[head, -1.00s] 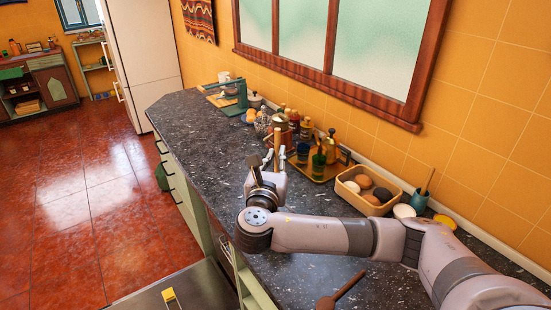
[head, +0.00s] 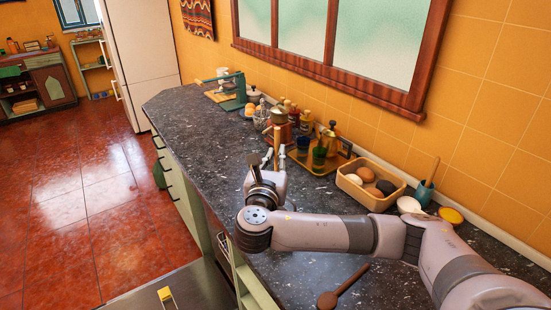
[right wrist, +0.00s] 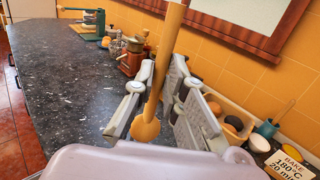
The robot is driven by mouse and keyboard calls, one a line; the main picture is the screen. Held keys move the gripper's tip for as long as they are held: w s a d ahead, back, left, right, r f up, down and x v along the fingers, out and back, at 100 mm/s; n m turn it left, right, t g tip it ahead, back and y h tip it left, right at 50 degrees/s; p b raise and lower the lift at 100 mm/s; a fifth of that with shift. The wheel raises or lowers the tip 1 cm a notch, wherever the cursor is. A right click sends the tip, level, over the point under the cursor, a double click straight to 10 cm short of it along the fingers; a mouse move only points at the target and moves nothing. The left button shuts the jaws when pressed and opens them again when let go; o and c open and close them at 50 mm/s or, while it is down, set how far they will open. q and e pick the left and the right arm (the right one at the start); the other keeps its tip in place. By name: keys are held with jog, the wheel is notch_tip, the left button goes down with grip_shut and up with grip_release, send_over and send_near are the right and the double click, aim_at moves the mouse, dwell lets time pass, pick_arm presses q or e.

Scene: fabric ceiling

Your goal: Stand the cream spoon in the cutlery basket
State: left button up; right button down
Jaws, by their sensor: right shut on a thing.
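My right gripper (head: 268,160) is raised over the dark counter, with its fingers pointing away from me. It is shut on a light wood-coloured spoon, seemingly the cream spoon (right wrist: 173,28). In the right wrist view the spoon is upright and slightly tilted, bowl (right wrist: 145,130) down between the fingers (right wrist: 163,72), handle up. In the head view its handle (head: 276,143) stands above the fingers. I cannot make out a cutlery basket for sure. An open appliance with a flat grey door (head: 195,290) is below the counter front. My left gripper is out of view.
A brown wooden spoon (head: 343,287) lies on the near counter. Along the wall are a tray (head: 322,166) of bottles, a box (head: 348,188) of round things, and a teal pot (head: 424,193) with a utensil. The far-left counter (head: 190,125) is clear.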

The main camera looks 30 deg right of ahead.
jog(key=shift+f+b, duration=0.65)
jog(key=shift+f, duration=0.25)
jog(key=shift+w+f, duration=0.1)
jog(key=shift+f, duration=0.45)
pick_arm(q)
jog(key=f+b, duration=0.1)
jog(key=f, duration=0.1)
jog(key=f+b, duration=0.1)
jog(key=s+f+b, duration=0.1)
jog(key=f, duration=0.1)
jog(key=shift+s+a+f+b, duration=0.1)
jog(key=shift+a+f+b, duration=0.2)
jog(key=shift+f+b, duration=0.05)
pick_arm(e)
notch_tip(320, 180, down, 8)
jog(key=shift+f, duration=0.15)
jog(key=c, duration=1.6)
grip_release()
jog(key=shift+o, duration=0.2)
